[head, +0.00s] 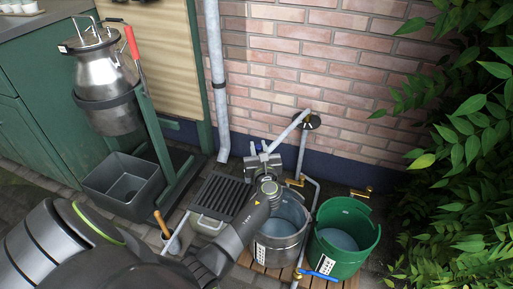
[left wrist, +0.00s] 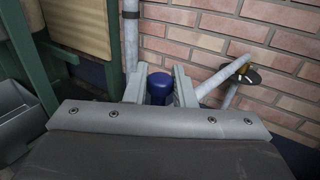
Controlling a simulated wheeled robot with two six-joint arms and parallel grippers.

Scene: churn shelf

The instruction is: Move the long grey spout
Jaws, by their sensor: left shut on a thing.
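The long grey spout (head: 290,132) comes out of a dark round wall mount (head: 312,121) and slopes down to the left. Its lower end meets my left gripper (head: 262,158). In the left wrist view the spout (left wrist: 220,82) runs down to the right finger, and a dark blue piece (left wrist: 159,88) sits between the two fingers of the left gripper (left wrist: 160,83). The left gripper is shut on this blue piece at the spout's end. Its exact join to the spout is hidden by the finger. The right gripper is not in view.
A steel bucket (head: 280,241) and a green bucket (head: 348,256) stand below, near brass-fitted pipes. A drain grate (head: 221,196) and grey tub (head: 124,188) are to the left. A steel churn (head: 108,83) hangs in a green stand. Leaves crowd the right; the brick wall is behind.

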